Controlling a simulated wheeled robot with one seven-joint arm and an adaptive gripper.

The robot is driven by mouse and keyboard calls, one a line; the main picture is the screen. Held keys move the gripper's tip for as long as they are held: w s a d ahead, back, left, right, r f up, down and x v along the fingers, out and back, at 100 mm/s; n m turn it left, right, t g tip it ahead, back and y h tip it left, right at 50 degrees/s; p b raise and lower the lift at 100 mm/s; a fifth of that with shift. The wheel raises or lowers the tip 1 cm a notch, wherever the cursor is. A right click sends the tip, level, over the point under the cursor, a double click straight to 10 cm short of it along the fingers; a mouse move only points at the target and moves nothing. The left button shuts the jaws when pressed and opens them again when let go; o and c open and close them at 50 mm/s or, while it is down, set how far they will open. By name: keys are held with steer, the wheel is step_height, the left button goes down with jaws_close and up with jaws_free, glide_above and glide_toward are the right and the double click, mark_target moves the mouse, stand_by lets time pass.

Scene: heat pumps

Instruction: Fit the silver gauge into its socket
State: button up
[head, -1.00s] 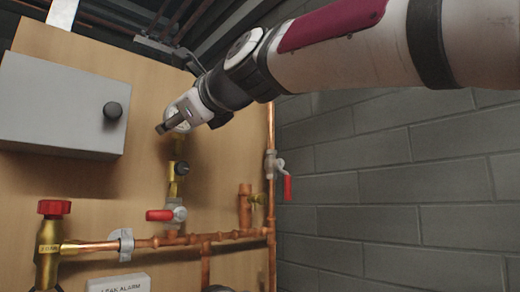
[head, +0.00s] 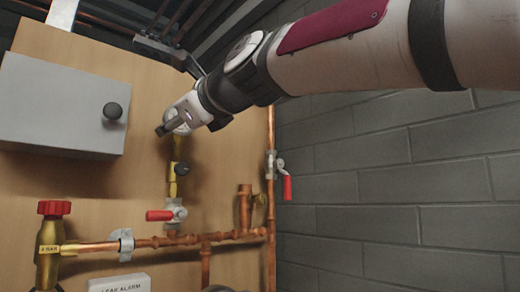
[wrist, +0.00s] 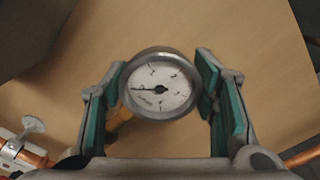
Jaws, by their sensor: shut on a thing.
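The silver gauge (wrist: 160,84) is round with a white dial, a dark needle and a silver rim. In the wrist view it sits between the green-padded fingers of my gripper (wrist: 162,88), which is shut on it. In the head view the gauge (head: 178,122) shows partly behind my gripper (head: 176,124), at the top of a vertical brass fitting (head: 175,172). My gripper hides where the gauge meets the fitting, so I cannot tell whether it is seated. The socket itself is not clearly visible.
A grey box (head: 60,105) with a black knob is at left on the wooden board. Red-handled valves (head: 160,215) (head: 287,187) and copper pipes (head: 225,237) lie below and right. A grey block wall (head: 400,200) stands at right.

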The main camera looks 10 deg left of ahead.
mark_target(180, 136)
steer(key=shift+f+b, duration=0.85)
steer(key=shift+f, duration=0.9)
stand_by(1.7)
steer(key=o, duration=1.5)
steer(key=shift+d, duration=0.1)
steer(key=shift+b+v, duration=1.8)
steer(key=shift+v, duration=2.35)
steer(key=shift+s, duration=0.1)
